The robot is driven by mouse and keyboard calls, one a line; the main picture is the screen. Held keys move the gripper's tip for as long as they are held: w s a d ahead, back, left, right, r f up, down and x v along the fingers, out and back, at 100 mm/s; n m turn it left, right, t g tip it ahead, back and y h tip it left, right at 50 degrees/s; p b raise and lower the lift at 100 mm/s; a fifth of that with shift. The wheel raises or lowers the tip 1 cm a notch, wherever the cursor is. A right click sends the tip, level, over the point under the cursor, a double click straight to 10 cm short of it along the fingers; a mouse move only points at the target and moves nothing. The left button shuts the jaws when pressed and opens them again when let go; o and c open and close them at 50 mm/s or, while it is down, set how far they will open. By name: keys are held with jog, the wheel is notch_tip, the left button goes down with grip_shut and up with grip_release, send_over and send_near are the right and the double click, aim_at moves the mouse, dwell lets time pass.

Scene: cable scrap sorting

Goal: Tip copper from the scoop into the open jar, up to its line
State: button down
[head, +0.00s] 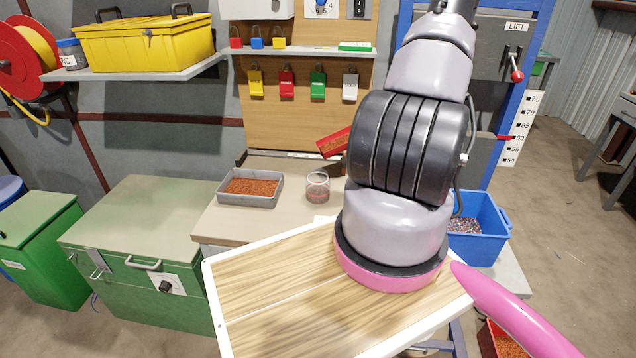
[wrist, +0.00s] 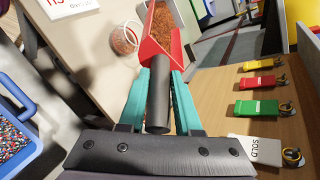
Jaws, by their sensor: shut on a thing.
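The red scoop (head: 333,142) is in the air above the bench, up and right of the open jar in the head view. In the wrist view the scoop (wrist: 163,40) has copper granules in its pan. My gripper (wrist: 160,85) has teal fingers shut on its black handle. The clear jar (head: 317,187) stands upright on the bench, apart from the scoop. The jar (wrist: 125,38) also shows left of the scoop in the wrist view. It looks reddish low down; its fill line and exact level are too small to read. My arm hides my gripper in the head view.
A grey tray (head: 249,201) of copper granules sits left of the jar on the bench (head: 225,228). A blue bin (head: 484,222) of mixed scrap stands right. Coloured padlocks (head: 287,84) hang on the back board. A wood-topped panel (head: 270,285) fills the foreground.

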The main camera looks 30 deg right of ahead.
jog(key=shift+r, duration=0.1)
dwell(0.4)
jog(key=shift+a+r, duration=0.1)
jog(key=shift+a, duration=0.1)
jog(key=shift+h, duration=0.3)
dwell(0.3)
jog(key=shift+a+r, duration=0.15)
jog(key=shift+a, duration=0.1)
jog(key=shift+w+h, duration=0.1)
jog(key=shift+h, duration=0.2)
dwell(0.3)
jog(key=shift+a+r, duration=0.15)
jog(key=shift+a, duration=0.15)
dwell(0.6)
jog(key=shift+a+r+g+h, duration=0.15)
jog(key=shift+a+g+h, duration=0.15)
jog(key=shift+h, duration=0.2)
